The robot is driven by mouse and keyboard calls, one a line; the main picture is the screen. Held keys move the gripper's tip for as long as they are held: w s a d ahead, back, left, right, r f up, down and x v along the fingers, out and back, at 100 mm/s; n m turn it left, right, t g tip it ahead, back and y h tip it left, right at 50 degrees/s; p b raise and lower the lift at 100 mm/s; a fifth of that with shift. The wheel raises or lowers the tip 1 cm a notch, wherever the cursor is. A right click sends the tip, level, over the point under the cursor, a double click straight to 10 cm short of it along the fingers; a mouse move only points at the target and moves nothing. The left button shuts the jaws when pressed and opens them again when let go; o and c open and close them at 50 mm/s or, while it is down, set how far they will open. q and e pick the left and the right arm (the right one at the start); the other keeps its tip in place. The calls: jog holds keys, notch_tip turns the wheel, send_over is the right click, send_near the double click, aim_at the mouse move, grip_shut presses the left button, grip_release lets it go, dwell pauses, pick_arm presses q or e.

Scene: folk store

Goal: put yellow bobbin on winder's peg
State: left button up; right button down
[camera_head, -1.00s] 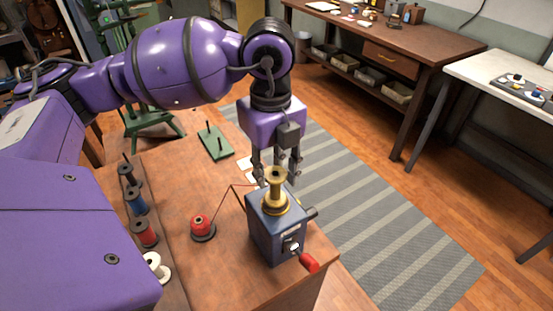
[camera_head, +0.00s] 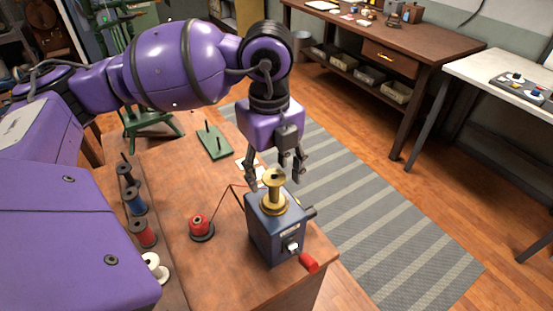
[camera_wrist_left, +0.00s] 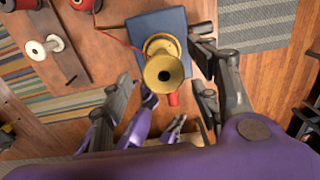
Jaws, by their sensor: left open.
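The yellow bobbin (camera_head: 274,192) stands upright on top of the blue-grey winder (camera_head: 272,235); the peg is hidden by it. In the left wrist view the bobbin (camera_wrist_left: 163,67) shows from above, its round top flange with a dark centre hole, over the winder's blue top (camera_wrist_left: 150,23). My left gripper (camera_head: 276,175) is open, its fingers spread apart, just behind and above the bobbin in the head view. In the left wrist view its fingers (camera_wrist_left: 160,103) lie to either side below the bobbin, holding nothing.
A red spool (camera_head: 201,226) with thread running toward the winder stands on the wooden table (camera_head: 190,172). Several other spools line its left side. A green pegged board (camera_head: 214,142) lies farther back. The winder's red crank handle (camera_head: 308,262) sticks out near the table edge.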

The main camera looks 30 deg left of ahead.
pick_arm(q)
notch_tip(320, 180, up, 12)
dwell(0.4)
jog(key=shift+s, duration=0.1)
dwell(0.5)
